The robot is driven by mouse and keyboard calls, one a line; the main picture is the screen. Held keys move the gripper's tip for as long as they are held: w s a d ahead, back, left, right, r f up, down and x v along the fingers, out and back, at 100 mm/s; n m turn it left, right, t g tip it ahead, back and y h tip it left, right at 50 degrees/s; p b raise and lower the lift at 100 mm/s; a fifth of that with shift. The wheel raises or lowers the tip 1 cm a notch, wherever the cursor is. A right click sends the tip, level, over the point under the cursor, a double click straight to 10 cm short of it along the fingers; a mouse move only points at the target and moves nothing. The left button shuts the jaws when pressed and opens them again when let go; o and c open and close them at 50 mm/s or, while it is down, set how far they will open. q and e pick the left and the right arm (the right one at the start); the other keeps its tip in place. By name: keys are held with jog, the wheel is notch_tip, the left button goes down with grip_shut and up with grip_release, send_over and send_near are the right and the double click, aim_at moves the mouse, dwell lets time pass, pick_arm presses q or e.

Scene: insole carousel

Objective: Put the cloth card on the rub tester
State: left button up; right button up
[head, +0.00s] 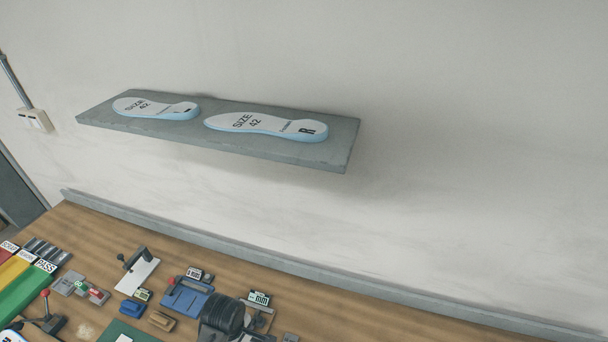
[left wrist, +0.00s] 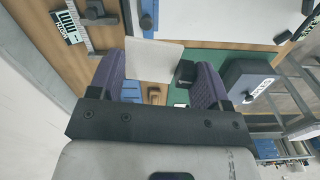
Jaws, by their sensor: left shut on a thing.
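In the left wrist view, my left gripper (left wrist: 158,80) has purple fingers on either side of a small off-white square, which looks like the cloth card (left wrist: 152,59). It is shut on the card, above the bench. A small black block (left wrist: 186,73) shows beside the card's right edge; I cannot tell whether it is part of it. I cannot tell for sure which device is the rub tester. A white plate with a black lever (head: 138,277) stands on the bench in the head view. My right gripper is in neither view.
A grey wall shelf (head: 345,150) holds two insoles. The wooden bench (head: 290,320) carries a blue clamp device (head: 187,298), a digital gauge (head: 259,298), and red, yellow and green strips at left. A grey labelled box (left wrist: 247,80) shows right of my fingers in the wrist view.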

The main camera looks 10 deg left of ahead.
pick_arm(q)
jog(key=s+d+r+m+p, duration=0.2)
jog(key=s+d+r+m, duration=0.45)
jog(key=r, duration=0.35)
jog(key=s+d+r+m+p, duration=0.1)
jog(key=s+d+r+m, duration=0.55)
jog(key=d+r, duration=0.2)
jog(key=a+r+m+p, duration=0.25)
jog(key=a+r, duration=0.35)
jog(key=a, duration=0.3)
jog(key=w+a+r+p, duration=0.1)
jog(key=w+a+r, duration=0.1)
jog(key=w+r, duration=0.1)
jog(key=w+a+r+n+p, duration=0.1)
jog(key=w+a+r, duration=0.1)
jog(key=r, duration=0.4)
jog(key=shift+w+a+r+p, duration=0.25)
jog(key=shift+w+p, duration=0.15)
jog(key=shift+w, duration=0.4)
jog(key=shift+f, duration=0.1)
